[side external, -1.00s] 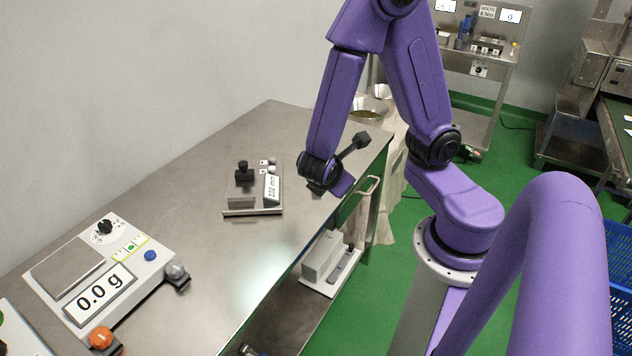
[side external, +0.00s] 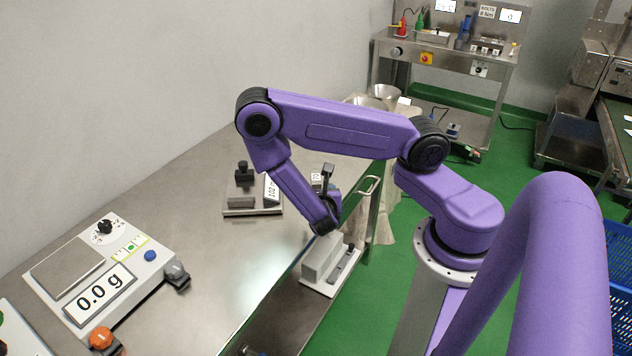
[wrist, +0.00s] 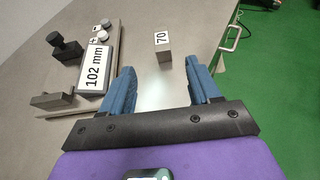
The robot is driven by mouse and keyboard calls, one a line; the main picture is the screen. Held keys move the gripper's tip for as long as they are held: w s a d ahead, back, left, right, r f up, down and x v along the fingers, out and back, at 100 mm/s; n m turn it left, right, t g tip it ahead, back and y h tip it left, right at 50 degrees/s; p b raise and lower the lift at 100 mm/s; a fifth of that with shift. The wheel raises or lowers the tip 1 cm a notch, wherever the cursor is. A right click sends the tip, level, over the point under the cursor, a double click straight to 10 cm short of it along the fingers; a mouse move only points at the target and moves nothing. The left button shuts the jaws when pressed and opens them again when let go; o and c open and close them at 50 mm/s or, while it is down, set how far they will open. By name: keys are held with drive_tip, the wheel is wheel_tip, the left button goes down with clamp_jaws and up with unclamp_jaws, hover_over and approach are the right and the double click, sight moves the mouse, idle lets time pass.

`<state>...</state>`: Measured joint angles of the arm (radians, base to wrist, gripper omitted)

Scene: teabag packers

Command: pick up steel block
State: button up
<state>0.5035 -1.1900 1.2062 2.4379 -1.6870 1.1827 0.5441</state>
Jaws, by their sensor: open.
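The steel block is a small grey block (wrist: 164,56) with a white "70" label. It stands on the steel table in the wrist view, ahead of my gripper (wrist: 160,68). My gripper is open, with its two blue fingers apart and nothing between them. The block lies beyond the fingertips, roughly in line with the gap and apart from them. In the side external view my wrist is low over the table's right edge, and the fingers cannot be made out. A pale labelled face (side external: 316,180) beside my wrist there seems to be the block, partly hidden.
A gauge with a "102 mm" display (wrist: 94,70) stands left of the block; it also shows in the side external view (side external: 252,211). A scale reading 0.0 g (side external: 103,291) is at the front left. The table's right edge has a rail (side external: 372,190), with green floor beyond.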

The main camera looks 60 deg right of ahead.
approach(316, 176)
drive_tip(key=x, duration=0.5)
drive_tip(key=shift+r, duration=0.2)
drive_tip(key=shift+x, duration=2.7)
drive_tip(key=shift+a+f, duration=0.1)
drive_tip(key=shift+f, duration=0.05)
clamp_jaws()
